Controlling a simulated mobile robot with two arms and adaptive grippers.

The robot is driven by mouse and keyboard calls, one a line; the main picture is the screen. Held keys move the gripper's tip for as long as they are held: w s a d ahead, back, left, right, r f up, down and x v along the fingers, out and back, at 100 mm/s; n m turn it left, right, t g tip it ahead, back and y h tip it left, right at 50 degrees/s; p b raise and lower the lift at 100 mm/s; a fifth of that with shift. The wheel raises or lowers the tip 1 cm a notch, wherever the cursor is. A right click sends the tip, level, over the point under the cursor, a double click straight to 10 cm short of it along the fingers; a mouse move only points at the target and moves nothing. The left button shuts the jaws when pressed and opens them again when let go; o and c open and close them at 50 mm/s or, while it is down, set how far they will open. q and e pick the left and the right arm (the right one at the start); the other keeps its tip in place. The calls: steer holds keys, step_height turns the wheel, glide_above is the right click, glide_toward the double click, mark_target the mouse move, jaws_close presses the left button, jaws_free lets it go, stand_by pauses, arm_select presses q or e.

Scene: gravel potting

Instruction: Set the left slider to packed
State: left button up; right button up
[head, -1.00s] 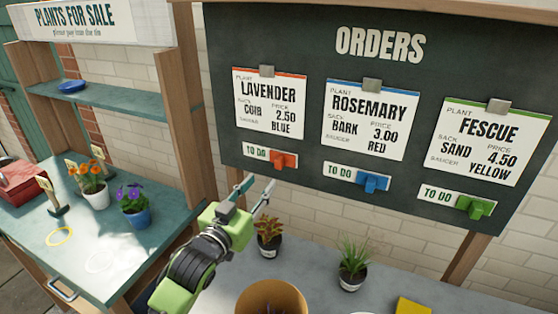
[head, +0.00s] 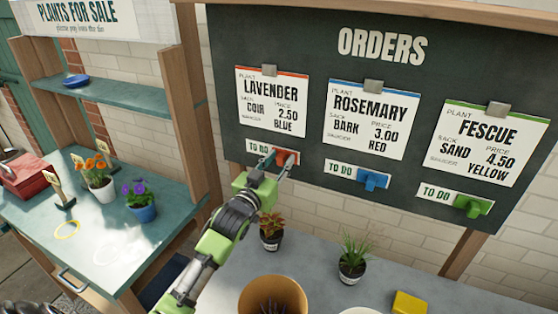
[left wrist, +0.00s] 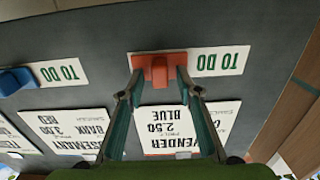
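The left slider (head: 287,157) is an orange-red knob on a white strip under the Lavender card, with the words TO DO (head: 257,147) showing to its left. It also shows in the left wrist view (left wrist: 158,68), upside down. My left gripper (head: 277,164) is at this slider, its two fingers open, with one tip on each side of the knob. In the left wrist view the gripper (left wrist: 158,82) has the knob between its fingertips; whether they touch it I cannot tell.
A blue slider (head: 371,181) and a green slider (head: 473,206) sit to the right on the orders board (head: 320,65), both showing TO DO. Below stand a reddish plant (head: 271,232), a grassy plant (head: 353,257) and a terracotta pot (head: 272,296). A sale shelf (head: 120,95) stands left.

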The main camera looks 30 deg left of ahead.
arm_select(q)
jaws_close()
steer(key=a, duration=0.8)
steer(key=shift+s+a+f, duration=0.1)
steer(key=shift+s, duration=0.2)
steer(key=shift+a, duration=0.35)
steer(key=shift+d, duration=0.1)
jaws_free()
steer(key=shift+a, duration=0.2)
